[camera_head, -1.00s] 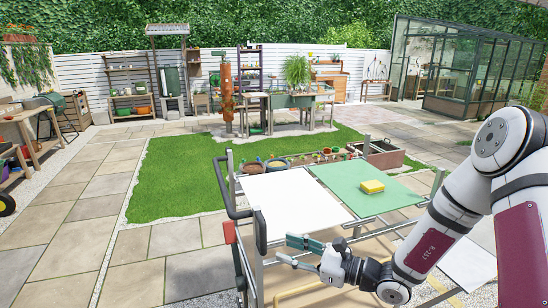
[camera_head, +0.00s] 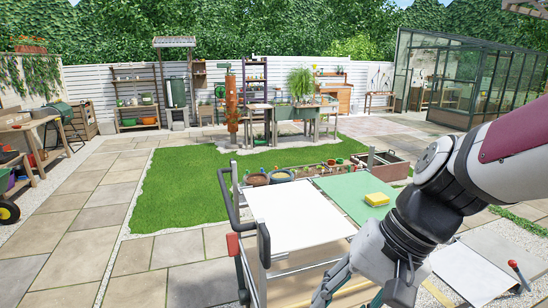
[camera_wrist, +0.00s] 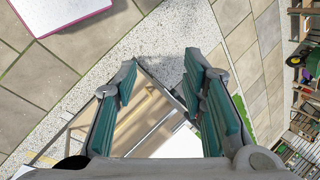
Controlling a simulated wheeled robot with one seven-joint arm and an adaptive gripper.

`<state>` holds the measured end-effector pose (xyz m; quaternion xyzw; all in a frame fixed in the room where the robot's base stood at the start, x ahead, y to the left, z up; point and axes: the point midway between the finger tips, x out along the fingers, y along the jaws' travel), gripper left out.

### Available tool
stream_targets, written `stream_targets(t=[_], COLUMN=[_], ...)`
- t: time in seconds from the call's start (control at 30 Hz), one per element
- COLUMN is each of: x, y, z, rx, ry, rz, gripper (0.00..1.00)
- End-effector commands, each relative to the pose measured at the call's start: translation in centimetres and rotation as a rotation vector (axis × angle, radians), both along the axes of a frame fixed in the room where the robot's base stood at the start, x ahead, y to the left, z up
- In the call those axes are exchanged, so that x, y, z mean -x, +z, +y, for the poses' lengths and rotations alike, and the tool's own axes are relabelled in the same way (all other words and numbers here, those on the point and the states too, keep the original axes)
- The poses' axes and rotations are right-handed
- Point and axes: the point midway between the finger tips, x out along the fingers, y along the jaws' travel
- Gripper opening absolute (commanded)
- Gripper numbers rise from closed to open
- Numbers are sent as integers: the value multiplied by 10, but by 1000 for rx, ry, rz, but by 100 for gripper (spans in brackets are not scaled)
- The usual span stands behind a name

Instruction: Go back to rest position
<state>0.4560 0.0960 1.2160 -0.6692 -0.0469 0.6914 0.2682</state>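My gripper shows in the wrist view (camera_wrist: 160,66) with its two teal-padded fingers spread apart and nothing between them. In the head view it is low at the bottom edge, partly cut off and partly behind my wrist. It is beside the near end of the cart, whose white top (camera_head: 298,212) and green mat (camera_head: 345,193) are bare around a yellow sponge (camera_head: 377,199). My arm reaches in from the right and covers the right part of the green mat.
The cart's black handle (camera_head: 225,195) and red grip (camera_head: 233,244) stand at its left. A white panel (camera_head: 470,272) and a red-handled tool (camera_head: 517,270) are at the lower right. Pots (camera_head: 256,179) stand behind the cart. Paving and lawn (camera_head: 185,190) to the left are clear.

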Motion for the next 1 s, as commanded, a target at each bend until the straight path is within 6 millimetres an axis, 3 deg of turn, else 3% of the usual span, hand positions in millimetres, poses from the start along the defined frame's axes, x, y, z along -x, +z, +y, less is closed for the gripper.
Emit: stream_targets(t=[0.3, 0.5, 1.0], x=[31, 41, 44], y=[46, 68, 73], z=[-63, -89, -96], rx=[353, 486, 522], ry=[151, 191, 200], rz=[-343, -478, -511], gripper=[38, 38, 38])
